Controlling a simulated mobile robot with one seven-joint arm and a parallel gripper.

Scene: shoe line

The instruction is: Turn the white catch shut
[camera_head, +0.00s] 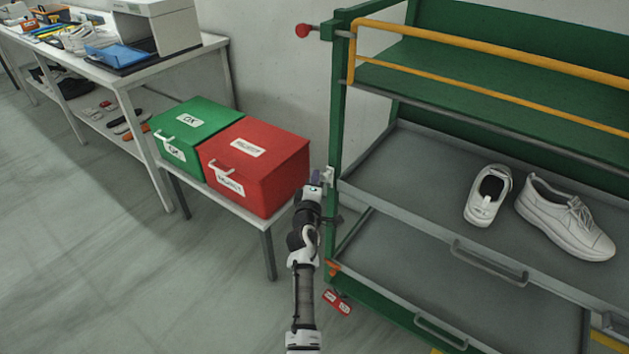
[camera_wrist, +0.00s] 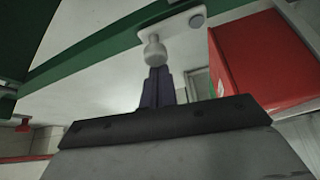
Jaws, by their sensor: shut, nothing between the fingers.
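The white catch (camera_head: 328,175) is on the green post at the left edge of the rack. In the wrist view its plate, with a grey round disc at one end, and its rounded knob (camera_wrist: 155,50) show just past my fingertips. My gripper (camera_head: 316,178) is beside the catch in the head view. Its dark purple fingers (camera_wrist: 158,72) are together with nothing between them, and their tips are at the knob. I cannot tell whether they touch it. The far side of the knob is hidden.
The green rack holds a grey tray (camera_head: 400,188) with a pair of white shoes (camera_head: 565,222) on it. A red box (camera_head: 275,165) and a green box (camera_head: 190,120) stand left of my gripper. A red tag (camera_head: 337,302) is low by the rack. Floor at left is clear.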

